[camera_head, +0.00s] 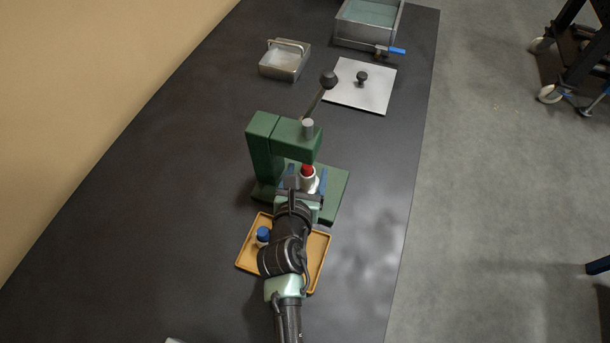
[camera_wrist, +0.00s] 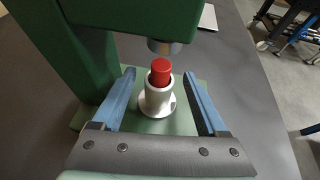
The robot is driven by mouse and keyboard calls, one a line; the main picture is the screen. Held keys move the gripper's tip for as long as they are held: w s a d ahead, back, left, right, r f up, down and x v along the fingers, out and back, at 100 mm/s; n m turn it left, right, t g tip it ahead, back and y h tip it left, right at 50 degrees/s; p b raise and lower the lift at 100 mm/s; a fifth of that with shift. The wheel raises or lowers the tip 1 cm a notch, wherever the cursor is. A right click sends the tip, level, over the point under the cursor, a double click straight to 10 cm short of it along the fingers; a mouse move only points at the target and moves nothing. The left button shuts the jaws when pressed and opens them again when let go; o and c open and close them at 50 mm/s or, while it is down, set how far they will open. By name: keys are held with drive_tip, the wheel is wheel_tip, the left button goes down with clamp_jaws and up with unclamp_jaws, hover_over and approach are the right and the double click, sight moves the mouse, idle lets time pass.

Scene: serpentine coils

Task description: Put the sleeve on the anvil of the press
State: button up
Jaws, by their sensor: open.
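The green press (camera_head: 283,133) stands on the bench, and its green base also shows in the wrist view (camera_wrist: 187,126). The pale sleeve (camera_wrist: 155,97) stands upright on a round pale foot above the press base, under the ram (camera_wrist: 164,46). A red plug (camera_wrist: 161,70) sticks out of its top. I cannot tell where the sleeve ends and the anvil begins. The sleeve and plug also show in the head view (camera_head: 308,183). My gripper (camera_wrist: 159,74) is open, with one blue finger on each side of the sleeve and a visible gap at both sides.
A tan tray (camera_head: 318,262) lies under my arm and holds a blue-topped part (camera_head: 263,235). The press lever (camera_head: 322,92) rises to the upper right. Behind are a plate with a knob (camera_head: 361,86), a metal box (camera_head: 284,62) and a larger bin (camera_head: 367,24). Bench right of the press is clear.

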drive_tip(key=shift+r, duration=0.2)
drive_tip(key=v, duration=1.2)
drive_tip(key=w+r+m+t, duration=0.35)
drive_tip(key=r+m, duration=0.55)
drive_tip(key=r, duration=0.5)
drive_tip(key=w+r+m+t, duration=0.4)
drive_tip(key=r+m, duration=0.5)
drive_tip(key=r, duration=0.6)
drive_tip(key=s+d+r+m+t+y, duration=0.1)
drive_tip(key=s+r+m+t, duration=0.2)
drive_tip(key=r, duration=1.1)
drive_tip(key=s+d+r+m+t+y, duration=0.1)
drive_tip(key=s+r+m+t, duration=0.2)
drive_tip(key=s+r+m, duration=0.4)
wheel_tip(320, 180, up, 8)
drive_tip(key=m, duration=0.6)
drive_tip(key=shift+d+f+t, duration=0.2)
drive_tip(key=shift+t, duration=0.15)
